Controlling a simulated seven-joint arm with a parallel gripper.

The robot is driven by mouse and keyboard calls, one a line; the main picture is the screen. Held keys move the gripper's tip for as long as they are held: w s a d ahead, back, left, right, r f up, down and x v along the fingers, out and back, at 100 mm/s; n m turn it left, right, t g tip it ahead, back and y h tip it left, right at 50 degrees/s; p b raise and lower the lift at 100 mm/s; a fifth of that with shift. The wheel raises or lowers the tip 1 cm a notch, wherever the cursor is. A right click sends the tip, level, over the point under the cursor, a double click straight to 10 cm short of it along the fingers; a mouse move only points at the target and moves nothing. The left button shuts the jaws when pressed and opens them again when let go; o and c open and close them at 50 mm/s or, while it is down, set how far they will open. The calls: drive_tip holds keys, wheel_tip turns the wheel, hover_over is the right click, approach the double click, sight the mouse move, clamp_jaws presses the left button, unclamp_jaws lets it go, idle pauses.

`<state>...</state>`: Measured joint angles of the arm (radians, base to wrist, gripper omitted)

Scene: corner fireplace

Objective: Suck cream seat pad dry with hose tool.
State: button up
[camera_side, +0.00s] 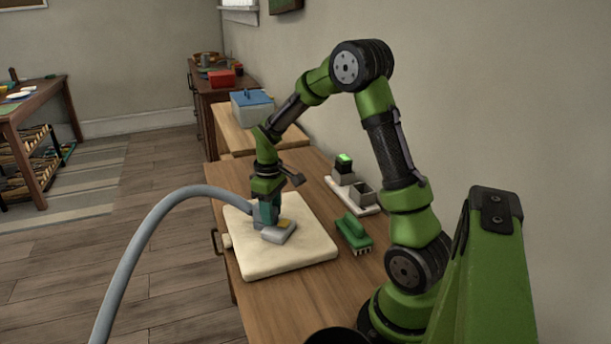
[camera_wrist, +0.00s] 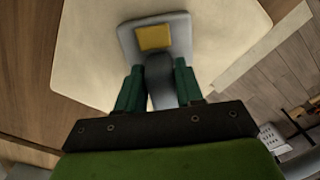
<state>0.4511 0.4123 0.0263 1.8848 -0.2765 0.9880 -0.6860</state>
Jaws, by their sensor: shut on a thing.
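The cream seat pad (camera_side: 285,258) lies flat on the wooden table, and it fills much of the wrist view (camera_wrist: 95,55). The hose tool has a grey head with a yellow patch (camera_side: 279,231) and a grey hose (camera_side: 142,232) that arcs down to the left. Its head shows beyond the fingers in the wrist view (camera_wrist: 180,21). My gripper (camera_side: 265,212) is shut on the hose tool, one green finger on each side of its neck in the wrist view (camera_wrist: 160,88). The head is at the pad's top surface; I cannot tell whether it presses on it.
A green brush (camera_side: 354,233) lies right of the pad. Behind it a white tray (camera_side: 368,209) holds a block with a lit green top (camera_side: 344,162) and a grey cup (camera_side: 363,193). A blue-lidded box (camera_side: 252,107) stands farther back. The wall borders the right.

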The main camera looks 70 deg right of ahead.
drive_tip(key=shift+w+d, duration=3.05)
drive_tip(key=shift+d, duration=0.05)
drive_tip(key=shift+w+d, duration=0.3)
wheel_tip(320, 180, up, 8)
idle(1.9)
drive_tip(key=shift+r, duration=0.1)
idle(0.4)
